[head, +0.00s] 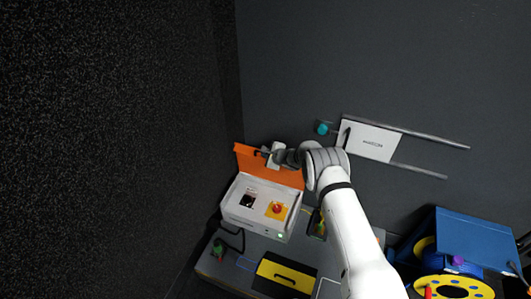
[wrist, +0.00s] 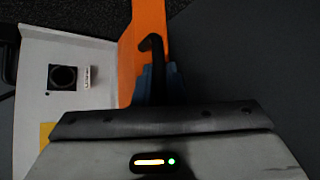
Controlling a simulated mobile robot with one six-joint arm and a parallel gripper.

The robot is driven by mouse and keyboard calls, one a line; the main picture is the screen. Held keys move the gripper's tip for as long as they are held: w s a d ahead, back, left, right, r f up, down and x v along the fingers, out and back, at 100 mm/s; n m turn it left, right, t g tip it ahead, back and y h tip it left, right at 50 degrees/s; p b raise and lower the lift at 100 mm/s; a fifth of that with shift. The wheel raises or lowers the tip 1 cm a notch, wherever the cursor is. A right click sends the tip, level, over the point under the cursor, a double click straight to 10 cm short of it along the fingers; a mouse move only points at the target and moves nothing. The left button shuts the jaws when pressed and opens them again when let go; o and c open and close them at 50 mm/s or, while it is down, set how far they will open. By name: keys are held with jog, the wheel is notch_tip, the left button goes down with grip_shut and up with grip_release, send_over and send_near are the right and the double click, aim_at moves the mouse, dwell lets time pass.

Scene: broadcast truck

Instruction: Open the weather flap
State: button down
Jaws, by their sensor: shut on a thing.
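The weather flap (head: 286,176) is an orange panel along the back edge of a white box (head: 240,209). It stands raised, leaving the box's top face uncovered. In the wrist view the flap (wrist: 148,18) is an orange strip with a dark hooked handle (wrist: 154,48) in front of it. My gripper (head: 265,154) is at the flap's upper part, with its bluish fingers (wrist: 162,84) around the handle. It is shut on the handle. My wrist housing hides the lower part of the flap in the wrist view.
The box top has a dark round socket (wrist: 63,77) and a red button (head: 277,209) on a yellow plate. A black and yellow case (head: 286,275) is in front. A white sliding panel (head: 370,142) on rails is on the wall. A blue reel unit (head: 455,245) stands right.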

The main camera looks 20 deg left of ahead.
jog(key=shift+a+r, duration=0.35)
jog(key=shift+a, duration=0.05)
jog(key=c, duration=1.7)
grip_release()
jog(key=shift+s, duration=0.1)
jog(key=shift+c, duration=0.2)
jog(key=shift+o, duration=1.2)
jog(key=shift+d+f, duration=0.15)
jog(key=shift+d, duration=0.05)
jog(key=shift+f, duration=0.1)
jog(key=shift+d, duration=0.1)
jog(key=v, duration=0.7)
jog(key=shift+s+d+r+p, duration=0.15)
jog(key=shift+d+r+p, duration=0.1)
jog(key=shift+p, duration=0.1)
jog(key=shift+a, duration=0.1)
